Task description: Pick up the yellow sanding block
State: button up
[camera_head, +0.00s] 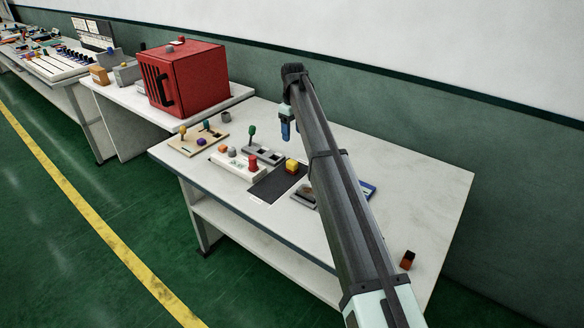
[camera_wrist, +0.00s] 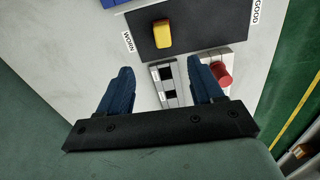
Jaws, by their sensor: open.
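The yellow sanding block (camera_head: 291,166) lies on a dark mat (camera_head: 268,188) on the white table. In the wrist view the block (camera_wrist: 162,34) sits on the mat (camera_wrist: 205,22) beyond my fingertips. My gripper (camera_head: 286,131) hangs above the table toward its back, pointing down, with blue fingers. In the wrist view my gripper (camera_wrist: 160,69) is open, with nothing between the fingers. A gap shows between the fingertips and the block.
A grey slotted holder (camera_wrist: 166,86) and a red knob (camera_wrist: 221,74) are near the fingers. A green-handled tool (camera_head: 252,134) stands near the mat. A red oven-like box (camera_head: 184,77) stands left. A black-and-red block (camera_head: 407,260) is right. The table's back right is clear.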

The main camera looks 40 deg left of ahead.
aim_at(292, 162)
jog(key=f, duration=1.3)
jog(key=shift+s+f, duration=0.25)
jog(key=shift+f, duration=0.15)
jog(key=shift+c, duration=0.5)
jog(key=c, duration=1)
jog(key=shift+o, duration=0.2)
jog(key=shift+r, duration=0.15)
notch_tip(292, 162, up, 10)
jog(key=shift+f, duration=0.1)
jog(key=o, duration=0.5)
jog(key=shift+c, duration=0.2)
jog(key=shift+w, duration=0.1)
jog(key=c, duration=0.3)
